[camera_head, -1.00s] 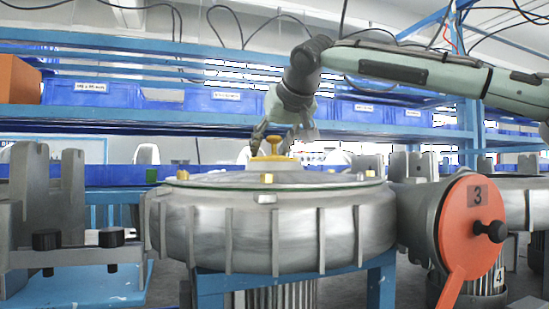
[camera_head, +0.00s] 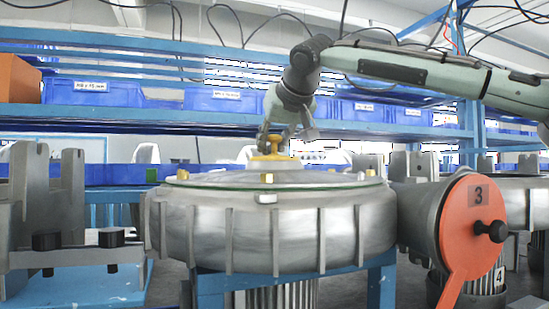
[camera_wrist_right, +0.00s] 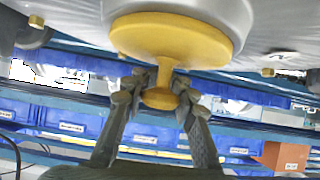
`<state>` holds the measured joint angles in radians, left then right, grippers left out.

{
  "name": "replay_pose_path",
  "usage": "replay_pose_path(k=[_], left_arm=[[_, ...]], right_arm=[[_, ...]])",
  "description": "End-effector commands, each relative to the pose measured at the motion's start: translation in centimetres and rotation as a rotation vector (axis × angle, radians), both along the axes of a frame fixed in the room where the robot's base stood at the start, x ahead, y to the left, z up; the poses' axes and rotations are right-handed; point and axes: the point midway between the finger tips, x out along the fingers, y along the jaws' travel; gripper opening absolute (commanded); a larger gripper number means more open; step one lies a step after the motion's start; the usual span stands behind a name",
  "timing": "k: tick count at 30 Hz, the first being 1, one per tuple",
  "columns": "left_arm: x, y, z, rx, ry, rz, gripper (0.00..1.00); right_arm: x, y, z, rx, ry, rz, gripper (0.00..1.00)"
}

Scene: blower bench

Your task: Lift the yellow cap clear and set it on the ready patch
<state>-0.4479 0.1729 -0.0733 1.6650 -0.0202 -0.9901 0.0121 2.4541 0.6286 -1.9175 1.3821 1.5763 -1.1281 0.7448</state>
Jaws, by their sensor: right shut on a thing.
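The yellow cap (camera_head: 273,157) sits at the top middle of the round grey blower housing (camera_head: 270,235). It has a wide disc, a thin neck and a round knob. My right gripper (camera_head: 276,138) reaches down to it from above. In the right wrist view, the cap's yellow disc (camera_wrist_right: 172,38) lies against the silver hub, with no clear gap. There the right gripper's fingertips (camera_wrist_right: 160,88) are shut on the neck and knob from both sides. My left gripper is not in view. I cannot make out a ready patch.
Small yellow and silver fittings (camera_head: 267,178) stand on the housing's rim. An orange disc marked 3 (camera_head: 473,225) with a black knob is at the right. A grey fixture (camera_head: 75,260) stands at the left. Blue bins (camera_head: 92,92) line the shelf behind.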

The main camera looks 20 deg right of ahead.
Motion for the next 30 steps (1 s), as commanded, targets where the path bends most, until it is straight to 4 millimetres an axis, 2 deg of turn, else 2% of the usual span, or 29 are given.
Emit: replay_pose_path(k=[22, 30], left_arm=[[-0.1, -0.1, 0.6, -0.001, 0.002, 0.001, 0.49], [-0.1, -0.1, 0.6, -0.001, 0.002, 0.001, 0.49]], right_arm=[[0.0, 0.0, 1.2, 0.002, -0.003, 0.0, 0.0], [0.0, 0.0, 2.5, 0.002, -0.003, -0.001, 0.0]])
